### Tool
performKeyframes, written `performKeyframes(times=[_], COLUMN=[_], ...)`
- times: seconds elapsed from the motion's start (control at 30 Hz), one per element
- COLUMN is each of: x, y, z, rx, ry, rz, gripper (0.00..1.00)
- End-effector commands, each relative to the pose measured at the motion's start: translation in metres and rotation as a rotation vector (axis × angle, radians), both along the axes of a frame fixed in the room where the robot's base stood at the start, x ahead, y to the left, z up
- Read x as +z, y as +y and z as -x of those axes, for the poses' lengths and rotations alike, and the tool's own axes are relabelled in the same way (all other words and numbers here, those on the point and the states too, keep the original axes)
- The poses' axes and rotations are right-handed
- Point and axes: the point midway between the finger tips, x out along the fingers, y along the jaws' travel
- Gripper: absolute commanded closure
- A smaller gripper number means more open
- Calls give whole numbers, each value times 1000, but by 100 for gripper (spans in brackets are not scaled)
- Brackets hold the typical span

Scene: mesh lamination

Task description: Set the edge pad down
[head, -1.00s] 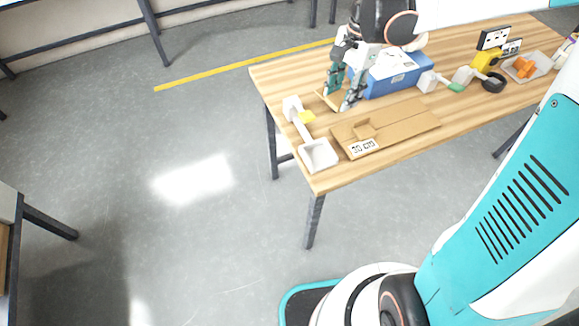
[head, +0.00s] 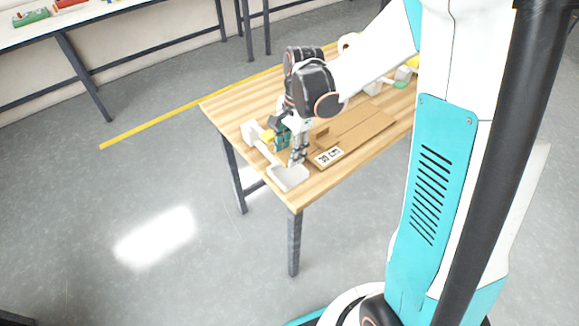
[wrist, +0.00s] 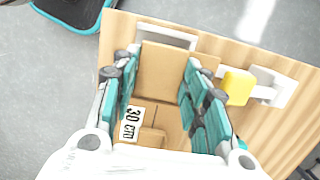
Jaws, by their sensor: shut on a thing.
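The edge pad (wrist: 163,71) looks like a flat tan cardboard piece and lies between my fingers in the wrist view. My gripper (wrist: 160,85) is shut on it, with teal fingers on its left and right sides. In the head view my gripper (head: 291,148) is low over the near-left part of the table, and the pad is mostly hidden behind the fingers. A tan cardboard sheet (head: 366,129) lies to the right of the gripper, with a "30 cm" label (head: 328,157) on it. I cannot tell whether the pad touches anything below.
A yellow block (wrist: 237,87) is on the handle, just right of the gripper in the wrist view. Several other items stand farther back, partly hidden by my arm.

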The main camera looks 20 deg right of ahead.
Motion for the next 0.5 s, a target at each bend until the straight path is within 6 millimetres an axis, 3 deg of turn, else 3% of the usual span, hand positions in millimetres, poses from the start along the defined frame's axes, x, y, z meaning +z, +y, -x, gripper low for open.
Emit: performKeyframes(times=[0.27, 0.5], x=[-20, -54], y=[0, 0], z=[0, 0], rx=[0, 0], ry=[0, 0], rz=[0, 0], gripper=[75, 75])
